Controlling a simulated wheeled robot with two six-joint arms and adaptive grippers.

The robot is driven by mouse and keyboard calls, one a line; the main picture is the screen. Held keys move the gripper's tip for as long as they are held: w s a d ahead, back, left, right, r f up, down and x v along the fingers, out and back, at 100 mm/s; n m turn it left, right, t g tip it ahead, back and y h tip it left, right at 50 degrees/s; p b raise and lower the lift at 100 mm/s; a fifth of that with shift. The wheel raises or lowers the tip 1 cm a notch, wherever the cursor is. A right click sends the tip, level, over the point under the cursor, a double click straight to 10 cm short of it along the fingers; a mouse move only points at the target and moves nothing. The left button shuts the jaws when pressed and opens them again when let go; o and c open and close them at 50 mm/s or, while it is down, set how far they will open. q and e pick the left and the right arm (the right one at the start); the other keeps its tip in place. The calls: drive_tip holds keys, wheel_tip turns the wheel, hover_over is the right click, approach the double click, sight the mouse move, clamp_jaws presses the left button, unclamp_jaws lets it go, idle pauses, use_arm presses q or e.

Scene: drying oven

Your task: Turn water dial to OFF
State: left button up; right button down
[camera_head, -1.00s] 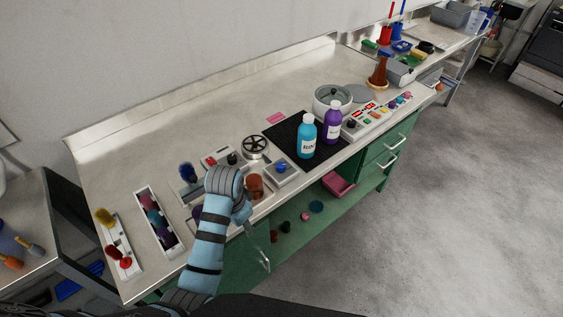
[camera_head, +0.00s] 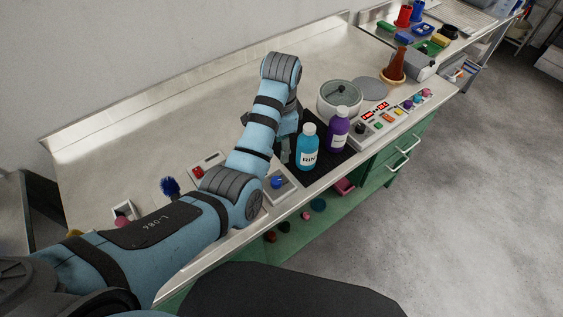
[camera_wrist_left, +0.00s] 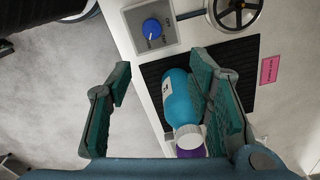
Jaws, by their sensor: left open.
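The water dial is a blue knob (camera_head: 277,182) on a small light grey box near the bench's front edge. In the left wrist view the knob (camera_wrist_left: 152,29) is at the top, with its white pointer line and small lettering by it. My left gripper (camera_head: 284,145) is open beside the blue bottle, partly hidden by its own arm. In the left wrist view its open fingers (camera_wrist_left: 161,75) are wide apart, with the knob beyond the tips and touching neither. My right gripper is out of view.
A blue bottle (camera_head: 308,150) stands on a black mat (camera_wrist_left: 240,55), close to my left gripper's right finger in the wrist view. A purple bottle (camera_head: 338,130) stands beside it. A handwheel (camera_wrist_left: 238,12) is beside the dial box. A button panel (camera_head: 380,119) lies to the right.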

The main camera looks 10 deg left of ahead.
use_arm(q)
drive_tip(key=b, duration=0.2)
approach(277, 178)
drive_tip(key=f, duration=0.1)
drive_tip(key=s+f, duration=0.1)
drive_tip(key=f, duration=0.1)
drive_tip(key=s+f, duration=0.1)
drive_tip(key=f, duration=0.1)
drive_tip(key=shift+a+f, duration=0.1)
drive_tip(key=shift+a, duration=0.05)
drive_tip(key=f, duration=0.1)
drive_tip(key=w+f, duration=0.1)
drive_tip(key=f, duration=0.1)
drive_tip(key=shift+b, duration=0.35)
drive_tip(key=shift+w+f, duration=0.55)
drive_tip(key=shift+s+r, duration=0.25)
drive_tip(key=shift+s, duration=0.05)
drive_tip(key=shift+s+r, duration=0.1)
drive_tip(key=shift+s, duration=0.1)
drive_tip(key=c, duration=0.9)
clamp_jaws()
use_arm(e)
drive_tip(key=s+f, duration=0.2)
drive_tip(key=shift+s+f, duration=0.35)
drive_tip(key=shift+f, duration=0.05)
